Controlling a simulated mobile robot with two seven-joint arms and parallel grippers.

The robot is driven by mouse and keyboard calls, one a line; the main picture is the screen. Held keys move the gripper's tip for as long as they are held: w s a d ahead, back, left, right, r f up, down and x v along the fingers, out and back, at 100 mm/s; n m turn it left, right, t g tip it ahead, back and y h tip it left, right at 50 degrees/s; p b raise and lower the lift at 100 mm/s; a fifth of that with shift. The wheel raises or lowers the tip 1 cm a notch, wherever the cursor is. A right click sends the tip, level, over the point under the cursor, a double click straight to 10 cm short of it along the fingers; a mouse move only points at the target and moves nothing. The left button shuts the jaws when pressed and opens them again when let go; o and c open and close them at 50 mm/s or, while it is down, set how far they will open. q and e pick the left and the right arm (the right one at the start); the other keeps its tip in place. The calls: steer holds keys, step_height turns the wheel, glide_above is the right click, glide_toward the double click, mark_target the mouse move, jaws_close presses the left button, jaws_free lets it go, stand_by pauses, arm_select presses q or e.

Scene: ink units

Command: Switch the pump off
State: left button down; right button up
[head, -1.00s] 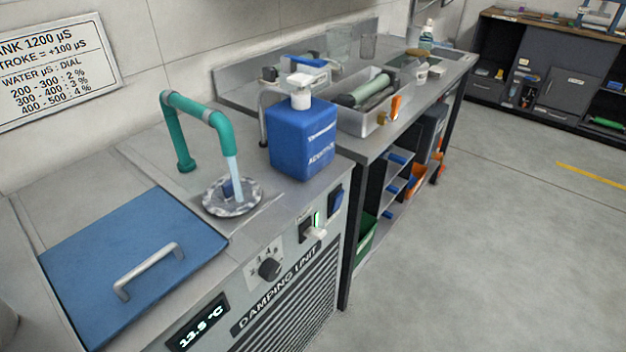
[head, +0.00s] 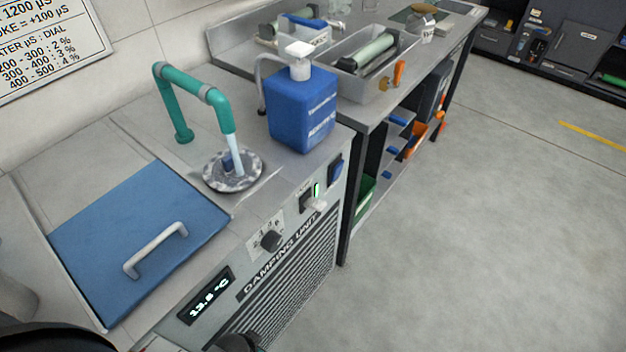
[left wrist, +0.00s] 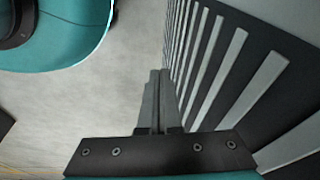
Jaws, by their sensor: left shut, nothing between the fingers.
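The damping unit (head: 215,262) has a front panel with a dark rocker switch (head: 307,198) beside a small green light and a pale lever-like piece (head: 319,205). The label above the switch is too small to read. A second, blue switch (head: 336,171) sits further right. A pale blue stream (head: 228,150) runs from the teal spout (head: 205,96) into the round drain (head: 212,183). My left gripper (left wrist: 158,75) is shut and empty in the left wrist view, next to the slatted front grille (left wrist: 225,65). My right gripper is not in view.
A black dial (head: 270,240) and a lit temperature display (head: 205,294) are on the same panel. A blue lid with a handle (head: 130,235) and a blue bottle (head: 300,115) are on top. The floor (head: 480,250) at right is clear.

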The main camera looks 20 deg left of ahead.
arm_select(q)
steer(key=w+d+r+p, duration=0.1)
steer(key=w+r+p, duration=0.25)
steer(key=r, duration=0.55)
steer(key=w+d+r+p, duration=0.15)
steer(key=w+r, duration=0.25)
steer(key=r, duration=0.5)
step_height(320, 180, up, 25)
steer(key=m+h+p, duration=0.2)
steer(key=h+p, duration=0.1)
steer(key=p, duration=0.6)
glide_above(318, 202)
steer(key=s+a, duration=0.3)
steer(key=shift+s+a+f, duration=0.1)
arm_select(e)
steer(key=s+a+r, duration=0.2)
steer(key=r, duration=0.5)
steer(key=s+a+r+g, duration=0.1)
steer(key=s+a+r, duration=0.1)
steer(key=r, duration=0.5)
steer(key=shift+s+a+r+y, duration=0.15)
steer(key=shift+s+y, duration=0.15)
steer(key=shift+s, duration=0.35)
arm_select(q)
steer(key=b+x, duration=0.3)
steer(key=x, duration=0.7)
steer(key=shift+b, duration=0.35)
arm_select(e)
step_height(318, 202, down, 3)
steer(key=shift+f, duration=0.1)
